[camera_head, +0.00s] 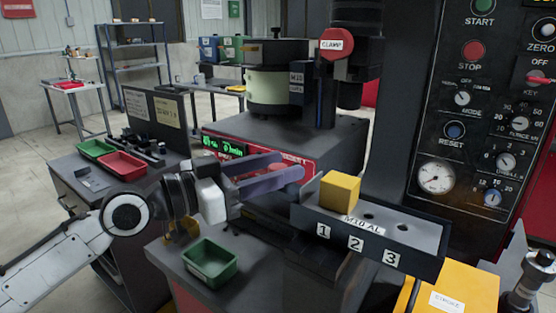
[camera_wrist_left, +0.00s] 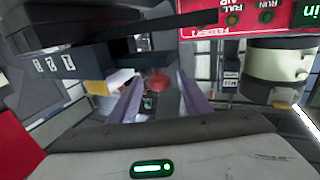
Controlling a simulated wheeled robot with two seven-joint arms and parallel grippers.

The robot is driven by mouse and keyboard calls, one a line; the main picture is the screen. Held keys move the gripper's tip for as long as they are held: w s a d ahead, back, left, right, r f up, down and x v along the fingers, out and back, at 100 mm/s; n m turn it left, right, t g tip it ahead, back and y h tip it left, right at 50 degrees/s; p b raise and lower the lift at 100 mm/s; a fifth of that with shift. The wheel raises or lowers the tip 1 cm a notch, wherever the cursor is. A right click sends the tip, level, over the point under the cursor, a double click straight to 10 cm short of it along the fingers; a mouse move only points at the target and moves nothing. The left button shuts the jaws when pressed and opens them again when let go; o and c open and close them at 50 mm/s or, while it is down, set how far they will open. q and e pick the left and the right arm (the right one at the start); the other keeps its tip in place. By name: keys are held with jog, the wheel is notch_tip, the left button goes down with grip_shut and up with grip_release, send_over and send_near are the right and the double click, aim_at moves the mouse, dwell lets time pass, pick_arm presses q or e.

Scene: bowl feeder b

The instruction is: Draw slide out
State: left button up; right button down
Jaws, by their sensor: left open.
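My left gripper (camera_head: 288,166) reaches in from the left, in front of the red feeder panel, with its two long purple-grey fingers apart. In the left wrist view, the open fingers (camera_wrist_left: 159,82) have a round red knob (camera_wrist_left: 158,80) showing between them. The red knob (camera_head: 279,171) also shows in the head view, partly covered by the fingers. I cannot tell whether a finger touches it. The slide itself cannot be clearly made out behind the gripper. My right gripper is not in view.
A dark fixture numbered 1, 2, 3 (camera_head: 410,232) stands right of the gripper, with a yellow block (camera_head: 340,191) at position 1. A green tray (camera_head: 210,263) sits below the gripper. The control panel (camera_head: 480,130) stands at right; a red tray (camera_head: 122,165) lies at left.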

pick_arm(q)
jog(key=shift+w+d, duration=0.15)
jog(key=shift+d, duration=0.15)
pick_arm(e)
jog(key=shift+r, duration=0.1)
